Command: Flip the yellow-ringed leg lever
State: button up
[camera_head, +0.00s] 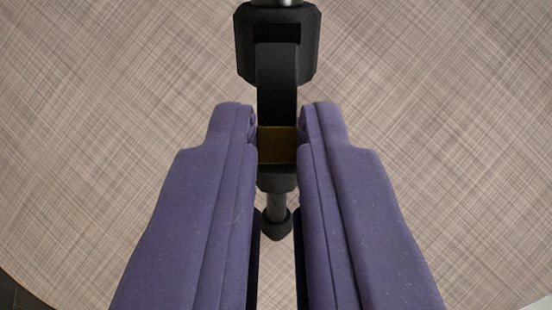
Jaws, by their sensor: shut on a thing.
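The leg lever (277,85) is a black bar with a yellow ring (277,146) around it. It runs down the picture from a black clamp body (277,20) at the top centre. My gripper (277,130) has two purple padded fingers, one on each side of the lever. It is shut on the lever at the yellow ring. Below the ring, a dark leg end with a rounded foot (277,224) shows between the fingers. The fingers hide the sides of the ring.
A woven beige round surface (120,80) fills most of the view and is bare to the left and right. Its curved edge shows at the lower left, with dark floor (15,297) beyond. A pale patch (540,304) shows at the lower right corner.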

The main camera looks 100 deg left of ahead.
jog(key=shift+r, duration=0.4)
jog(key=shift+w+p, duration=0.1)
jog(key=shift+p, duration=0.2)
jog(key=shift+d+r+p, duration=0.15)
jog(key=shift+r+p, duration=0.2)
jog(key=shift+r, duration=0.05)
jog(key=shift+w, duration=0.1)
jog(key=shift+d+r, duration=0.1)
jog(key=shift+r, duration=0.1)
jog(key=shift+w+d+r+p, duration=0.15)
jog(key=shift+w+r+p, duration=0.1)
jog(key=shift+p, duration=0.2)
grip_shut()
jog(key=shift+w+d+r+p, duration=0.2)
jog(key=shift+w+r+p, duration=0.05)
jog(key=shift+p, duration=0.05)
jog(key=shift+o, duration=1)
grip_release()
